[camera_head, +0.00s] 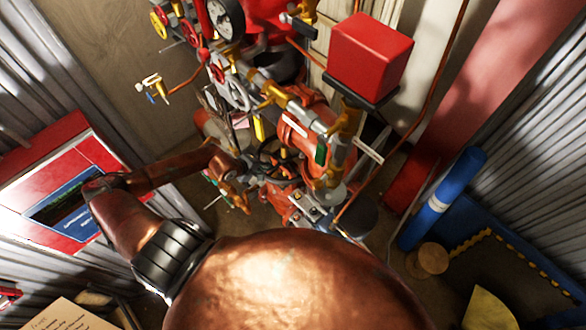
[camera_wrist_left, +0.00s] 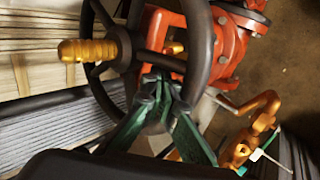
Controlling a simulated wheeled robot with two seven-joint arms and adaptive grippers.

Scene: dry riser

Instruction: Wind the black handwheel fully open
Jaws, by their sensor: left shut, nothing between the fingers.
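The black handwheel (camera_wrist_left: 200,55) fills the upper middle of the left wrist view, with a brass-coloured spinner grip (camera_wrist_left: 88,49) standing out to the left. It is fixed in front of an orange-red valve body (camera_wrist_left: 232,48). My left gripper (camera_wrist_left: 160,82) has green fingers, brought together at the lower part of the wheel, close to the rim and spokes. Nothing shows between them. I cannot tell whether they touch the wheel. In the head view, my left arm reaches from the left to the wheel (camera_head: 268,150), where the gripper is small and partly hidden. My right gripper is not in view.
Red and brass pipework with a gauge (camera_head: 226,18) rises behind the wheel. A red box (camera_head: 371,56) stands above right. A blue cylinder (camera_head: 440,199) leans at the right. A red-framed panel (camera_head: 62,190) is on the left wall. Orange fittings (camera_wrist_left: 250,130) lie right of the gripper.

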